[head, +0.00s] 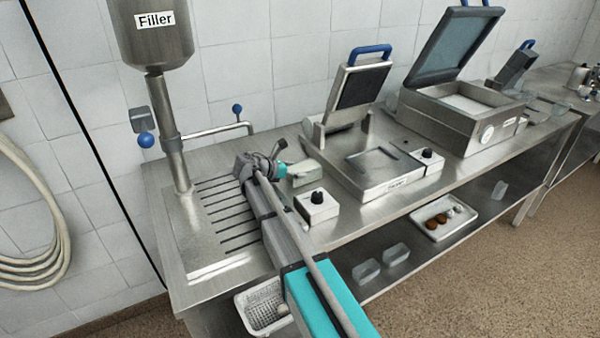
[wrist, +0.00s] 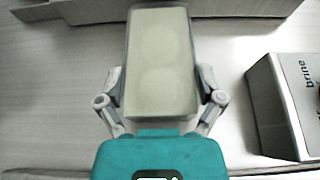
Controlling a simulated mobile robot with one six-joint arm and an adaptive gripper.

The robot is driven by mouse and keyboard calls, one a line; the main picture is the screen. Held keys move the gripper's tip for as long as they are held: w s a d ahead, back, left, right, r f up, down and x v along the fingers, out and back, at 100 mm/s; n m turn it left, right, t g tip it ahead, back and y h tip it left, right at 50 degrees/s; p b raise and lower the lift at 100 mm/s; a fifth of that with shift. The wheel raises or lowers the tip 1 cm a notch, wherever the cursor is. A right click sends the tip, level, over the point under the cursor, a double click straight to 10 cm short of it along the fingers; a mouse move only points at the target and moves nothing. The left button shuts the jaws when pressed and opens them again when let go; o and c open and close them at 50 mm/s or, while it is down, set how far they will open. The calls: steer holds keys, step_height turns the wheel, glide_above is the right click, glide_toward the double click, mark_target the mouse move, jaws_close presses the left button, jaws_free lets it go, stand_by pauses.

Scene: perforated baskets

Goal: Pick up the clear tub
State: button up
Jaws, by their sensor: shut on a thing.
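The clear tub (wrist: 160,62), a rectangular see-through tub with pale greenish contents, lies lengthwise between my fingers in the wrist view. My gripper (wrist: 161,88) is shut on its two long sides. In the head view my gripper (head: 284,171) is at the steel counter, and the tub (head: 306,174) shows just to its right, partly hidden by the gripper. I cannot tell whether the tub's base touches the counter.
A control box (head: 316,206) marked brine stands close by on the right. A press with its lid raised (head: 358,85) stands behind it. The filler (head: 150,40) and slotted drain (head: 222,212) are left. Clear tubs (head: 366,271) and a white tray (head: 443,218) are on the lower shelf.

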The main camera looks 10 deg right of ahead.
steer(key=shift+r, duration=0.1)
step_height(320, 180, up, 3)
steer(key=p, duration=0.3)
steer(key=s+d+r+p, duration=0.1)
steer(key=s+r+p, duration=0.8)
steer(key=s, duration=0.5)
steer(key=shift+d+r+p, duration=0.3)
steer(key=shift+r+p, duration=0.05)
steer(key=shift+p, duration=0.15)
steer(key=shift+a, duration=0.15)
